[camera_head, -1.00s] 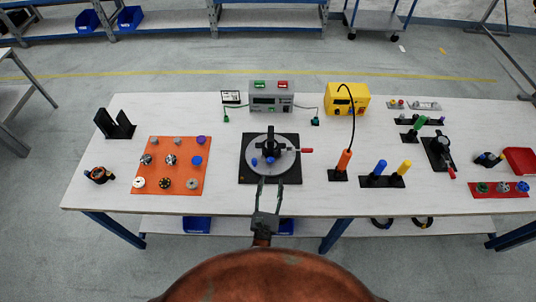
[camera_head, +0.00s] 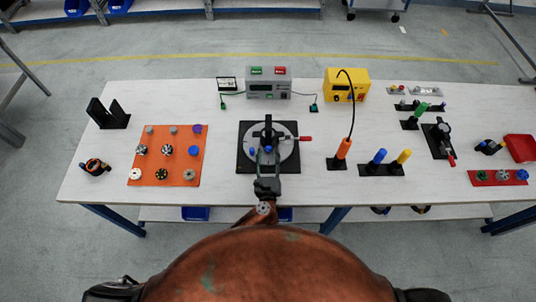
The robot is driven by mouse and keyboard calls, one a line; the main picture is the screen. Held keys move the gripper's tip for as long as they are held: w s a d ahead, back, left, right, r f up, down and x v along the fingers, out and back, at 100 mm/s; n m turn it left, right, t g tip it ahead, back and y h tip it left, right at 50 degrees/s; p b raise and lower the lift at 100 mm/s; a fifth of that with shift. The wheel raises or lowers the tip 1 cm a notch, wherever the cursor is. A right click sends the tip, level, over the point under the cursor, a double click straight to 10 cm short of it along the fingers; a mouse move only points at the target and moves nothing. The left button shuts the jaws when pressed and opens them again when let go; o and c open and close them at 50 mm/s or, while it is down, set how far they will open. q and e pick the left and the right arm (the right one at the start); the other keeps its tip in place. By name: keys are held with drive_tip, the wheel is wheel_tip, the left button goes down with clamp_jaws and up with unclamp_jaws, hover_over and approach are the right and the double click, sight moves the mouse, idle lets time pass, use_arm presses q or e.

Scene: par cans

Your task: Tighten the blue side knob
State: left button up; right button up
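A fixture (camera_head: 244,168) stands at the middle of the table, a dark square base with a pale round disc (camera_head: 289,149). A dark upright clamp (camera_head: 268,128) rises over the disc, with a red-handled lever (camera_head: 304,139) to its right. The blue side knob (camera_head: 268,149) shows small on the near side of the clamp. My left gripper (camera_head: 268,157) reaches in from the front, with its fingertips at the knob. Whether the fingers touch or grip the knob is too small to tell. My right gripper is not in view.
An orange mat (camera_head: 153,176) with several knobs lies left of the fixture. A grey box (camera_head: 268,88) and a yellow box (camera_head: 346,84) stand behind it. An orange-handled tool (camera_head: 343,149) on a black cable stands to the right. A black two-plate holder (camera_head: 108,115) is at the left.

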use_arm(q)
drive_tip(key=c, duration=0.6)
clamp_jaws()
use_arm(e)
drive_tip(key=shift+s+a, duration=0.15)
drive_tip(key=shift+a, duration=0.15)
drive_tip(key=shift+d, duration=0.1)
